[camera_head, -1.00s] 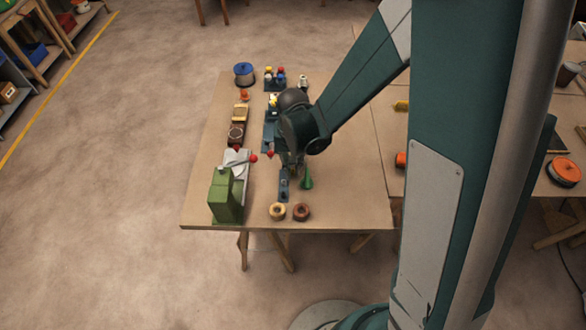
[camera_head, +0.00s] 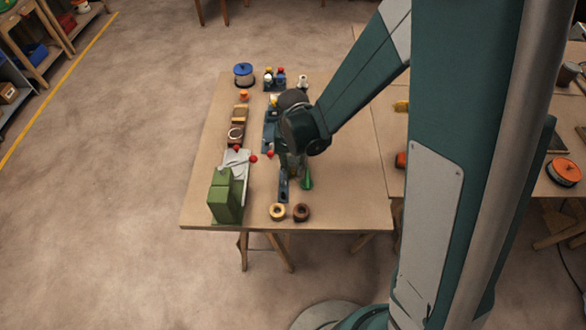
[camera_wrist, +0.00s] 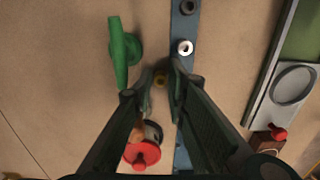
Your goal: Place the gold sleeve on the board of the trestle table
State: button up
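The wooden board of the trestle table (camera_head: 345,190) lies under my gripper, which is near the table's front middle in the head view (camera_head: 292,170). The sleeve is not clear there.
The blue bar bears a white ring (camera_wrist: 185,47). A red-topped piece (camera_wrist: 141,155) is close below. A green machine (camera_head: 226,195) and two rings (camera_head: 277,211) stand near the front edge. The board's right side is clear.

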aim_at(293, 171)
notch_tip(293, 171, up, 12)
jog(key=p, duration=0.2)
dwell(0.7)
dwell(0.6)
jog(key=shift+r, duration=0.1)
jog(key=s+d+r+t, duration=0.3)
jog(key=s+d+r, duration=0.1)
jog(key=d+r, duration=0.8)
jog(key=s+d+r+t, duration=0.4)
jog(key=s+d+r, duration=0.4)
jog(key=s+d, duration=0.2)
jog(key=shift+s+d, duration=0.3)
jog(key=shift+d, duration=0.25)
